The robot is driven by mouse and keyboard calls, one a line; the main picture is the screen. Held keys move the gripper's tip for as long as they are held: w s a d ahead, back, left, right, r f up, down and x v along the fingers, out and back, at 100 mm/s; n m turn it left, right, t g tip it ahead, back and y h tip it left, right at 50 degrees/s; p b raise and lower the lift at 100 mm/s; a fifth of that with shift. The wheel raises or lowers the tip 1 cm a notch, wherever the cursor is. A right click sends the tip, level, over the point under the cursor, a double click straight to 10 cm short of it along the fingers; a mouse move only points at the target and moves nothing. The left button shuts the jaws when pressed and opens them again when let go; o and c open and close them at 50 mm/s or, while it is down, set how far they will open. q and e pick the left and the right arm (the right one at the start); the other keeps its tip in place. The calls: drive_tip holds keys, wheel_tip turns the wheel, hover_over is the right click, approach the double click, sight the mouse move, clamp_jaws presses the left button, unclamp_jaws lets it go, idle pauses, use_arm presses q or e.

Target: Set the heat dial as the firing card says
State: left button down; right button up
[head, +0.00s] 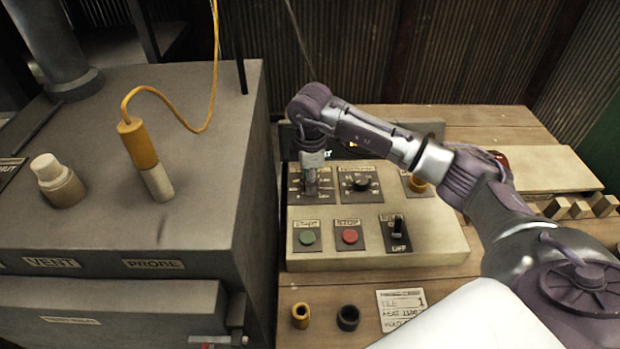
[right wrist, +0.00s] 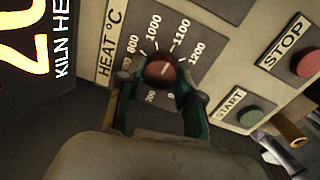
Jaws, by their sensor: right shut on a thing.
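The heat dial (right wrist: 161,69) is a round reddish knob on the panel, with scale marks including 800, 1000, 1100 and 1200. A pale line on the knob slants up to the right; its exact setting is hard to tell. My right gripper (right wrist: 160,84) is shut on the dial, one finger on each side. In the head view my right gripper (head: 311,183) reaches down over the heat plate and hides the knob. My left gripper is not in view.
The control panel (head: 440,236) also has another dial (head: 361,184), a green start button (head: 307,237), a red stop button (head: 350,236) and a switch (head: 398,228). Two small rings stand before it. The kiln (head: 215,180) with a yellow probe (head: 140,146) is left.

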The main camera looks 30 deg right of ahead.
drive_tip(key=shift+w, duration=0.1)
drive_tip(key=o, duration=1.2)
drive_tip(key=shift+c, duration=0.2)
wheel_tip(320, 180, up, 12)
drive_tip(key=shift+s, duration=0.35)
drive_tip(key=shift+a, duration=0.1)
